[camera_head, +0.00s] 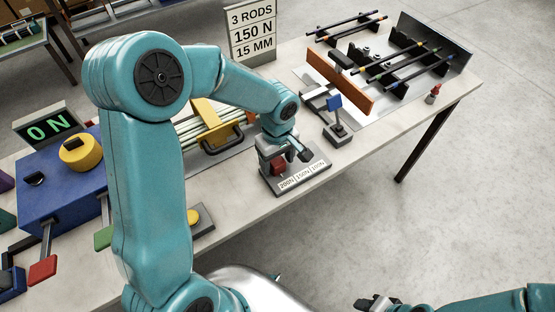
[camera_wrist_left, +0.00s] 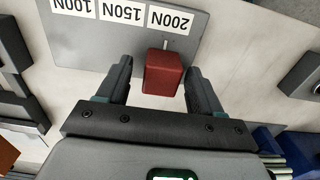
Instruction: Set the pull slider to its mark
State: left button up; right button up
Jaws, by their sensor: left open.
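The pull slider's red knob (camera_head: 278,168) sits on a grey plate (camera_head: 318,180) with labels 200N, 150N and 100N near the table's front edge. In the left wrist view the red knob (camera_wrist_left: 163,74) is at the 200N label (camera_wrist_left: 171,20), with the 150N label (camera_wrist_left: 123,13) to the left. My left gripper (camera_wrist_left: 158,85) is open, with one finger on each side of the knob. The right finger is close to it; a wider gap shows on the left. My right gripper (camera_head: 378,303) is low in the head view, away from the table.
A sign (camera_head: 251,31) reads 3 RODS, 150 N, 15 MM. A blue-knobbed lever (camera_head: 336,112) stands right of the plate, before an orange board (camera_head: 339,81). A yellow clamp with a black handle (camera_head: 222,140) is left of the plate. A yellow button (camera_head: 194,217) is at the front edge.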

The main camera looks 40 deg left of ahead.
pick_arm(q)
jog(key=shift+s+a+f, duration=0.1)
jog(key=shift+s+f, duration=0.05)
jog(key=shift+f, duration=0.15)
